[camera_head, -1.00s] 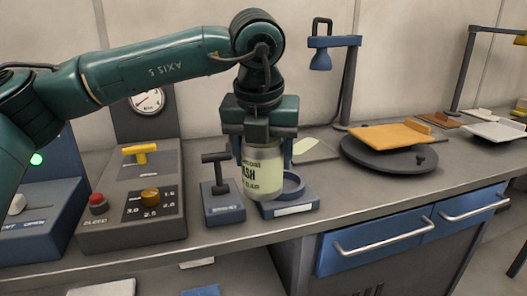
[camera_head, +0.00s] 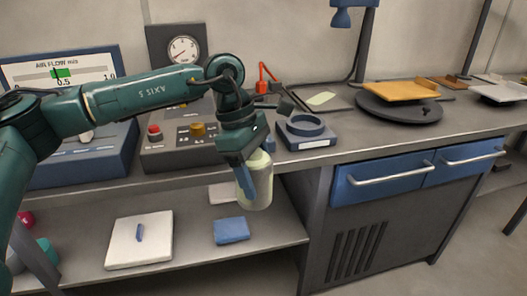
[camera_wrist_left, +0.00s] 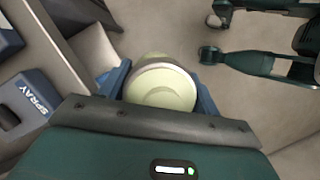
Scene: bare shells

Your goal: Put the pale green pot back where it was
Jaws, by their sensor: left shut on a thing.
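The pale green pot (camera_head: 257,183) is a rounded jar held in my left gripper (camera_head: 254,170). In the head view it hangs tilted in front of the bench edge, above the lower shelf. In the left wrist view the pot (camera_wrist_left: 162,88) shows its pale lid end between the two blue fingers, which are shut on it. The blue ring holder (camera_head: 307,127) on the bench top is empty, up and to the right of the pot. My right gripper is not in the head view; a dark green arm part shows at the upper right of the left wrist view.
The lower shelf (camera_head: 180,229) carries a white square lid (camera_head: 140,240) with a blue handle and a blue block (camera_head: 231,230). The bench edge is close to the pot. A control box (camera_head: 185,140), a turntable (camera_head: 399,107) and blue drawers (camera_head: 383,181) are nearby.

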